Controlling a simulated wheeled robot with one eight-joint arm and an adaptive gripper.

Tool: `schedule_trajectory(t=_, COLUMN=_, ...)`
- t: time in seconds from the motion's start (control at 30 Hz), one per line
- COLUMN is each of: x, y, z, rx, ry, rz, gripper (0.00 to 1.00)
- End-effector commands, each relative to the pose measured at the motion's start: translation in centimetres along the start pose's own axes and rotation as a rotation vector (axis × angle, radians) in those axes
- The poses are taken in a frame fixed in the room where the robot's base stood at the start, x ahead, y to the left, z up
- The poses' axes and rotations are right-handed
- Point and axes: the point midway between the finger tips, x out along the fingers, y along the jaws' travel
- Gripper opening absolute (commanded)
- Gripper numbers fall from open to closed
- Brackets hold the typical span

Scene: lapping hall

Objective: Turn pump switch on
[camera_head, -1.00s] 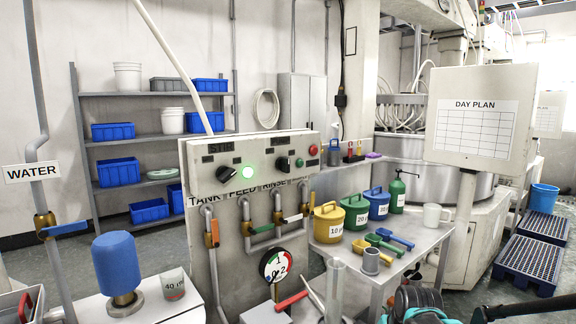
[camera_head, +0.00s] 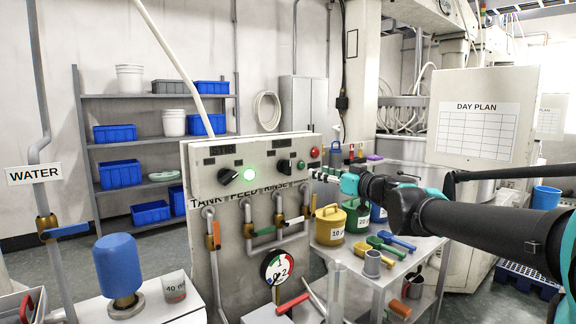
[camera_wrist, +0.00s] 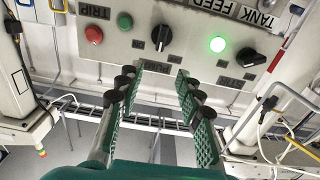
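The pump switch is a black rotary knob (camera_head: 284,167) on the right half of the pale control panel (camera_head: 205,181). It also shows in the wrist view (camera_wrist: 162,38), with a label partly between my fingertips. A lit green lamp (camera_head: 249,174) and another black knob (camera_head: 228,176) sit to its left; the lamp shows in the wrist view too (camera_wrist: 217,44). My gripper (camera_head: 318,175) is in front of the panel's right end. In the wrist view my gripper (camera_wrist: 162,74) is open and empty, its fingers on both sides of the knob's line, apparently short of the knob.
A red TRIP button (camera_wrist: 94,34) and an unlit green button (camera_wrist: 125,21) are close to the switch. Valve handles and pipes (camera_head: 279,205) run below the panel. A table with a yellow pot (camera_head: 330,226) and scoops stands at right, under my arm.

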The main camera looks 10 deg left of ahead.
Motion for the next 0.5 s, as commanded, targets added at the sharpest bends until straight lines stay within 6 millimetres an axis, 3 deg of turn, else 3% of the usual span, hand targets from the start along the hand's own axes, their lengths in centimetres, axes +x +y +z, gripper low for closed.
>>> schedule_trajectory(t=0.5, x=9.2, y=-0.1, z=0.1, rx=0.001, ry=-0.002, rz=-0.004, gripper=0.36)
